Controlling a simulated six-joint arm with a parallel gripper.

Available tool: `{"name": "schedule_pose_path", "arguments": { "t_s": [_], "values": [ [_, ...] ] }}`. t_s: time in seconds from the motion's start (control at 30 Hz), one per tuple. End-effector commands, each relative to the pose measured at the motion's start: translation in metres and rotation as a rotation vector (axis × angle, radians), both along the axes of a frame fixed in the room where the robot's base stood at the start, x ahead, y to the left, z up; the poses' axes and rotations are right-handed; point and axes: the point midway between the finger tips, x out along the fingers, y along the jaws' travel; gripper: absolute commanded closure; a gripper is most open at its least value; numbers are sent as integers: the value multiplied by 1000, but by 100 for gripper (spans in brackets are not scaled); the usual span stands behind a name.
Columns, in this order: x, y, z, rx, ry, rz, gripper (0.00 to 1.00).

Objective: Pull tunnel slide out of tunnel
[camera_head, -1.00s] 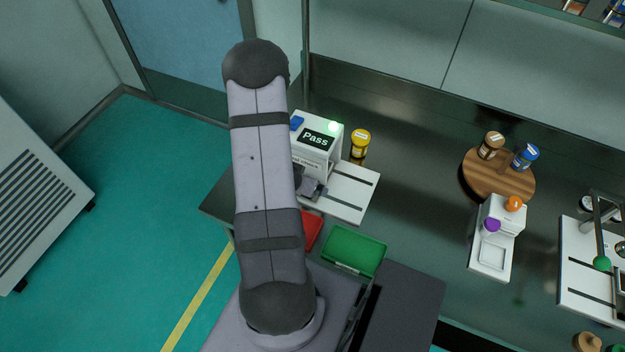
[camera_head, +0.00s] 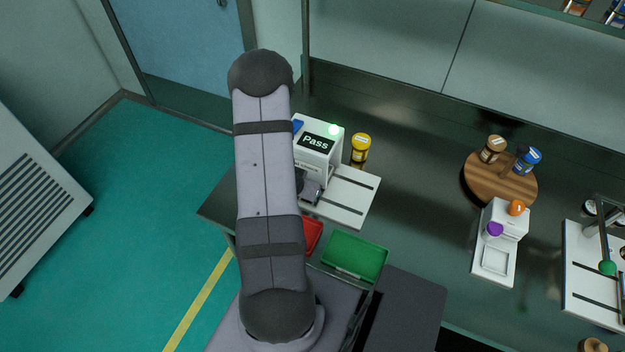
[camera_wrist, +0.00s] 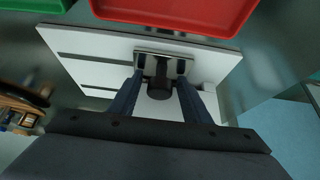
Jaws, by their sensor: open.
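My gripper (camera_wrist: 160,80) is open, with one dark finger on each side of the handle. I cannot tell whether the fingers touch it. In the head view my gripper is mostly hidden by my arm. The slide's inner part is hidden.
The white slotted board (camera_head: 350,203) lies under the box. A red tray (camera_head: 312,235) and a green tray (camera_head: 355,257) sit in front. A yellow-lidded jar (camera_head: 360,148) stands right of the box. A wooden round stand (camera_head: 483,187) and a white device (camera_head: 497,262) are farther right.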

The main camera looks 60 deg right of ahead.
Motion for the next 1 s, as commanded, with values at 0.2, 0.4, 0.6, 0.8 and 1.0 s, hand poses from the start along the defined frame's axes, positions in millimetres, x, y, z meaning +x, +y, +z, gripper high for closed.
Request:
{"name": "schedule_pose_path", "arguments": {
  "t_s": [0.2,0.4,0.6,0.8,1.0],
  "values": [
    [0,0,0,0,0,0,56],
    [0,0,0,0,0,0,56],
    [-6,0,-1,0,0,-1,56],
    [-17,-1,0,-1,0,-2,56],
    [-28,0,-1,0,1,-3,56]
  ]
}}
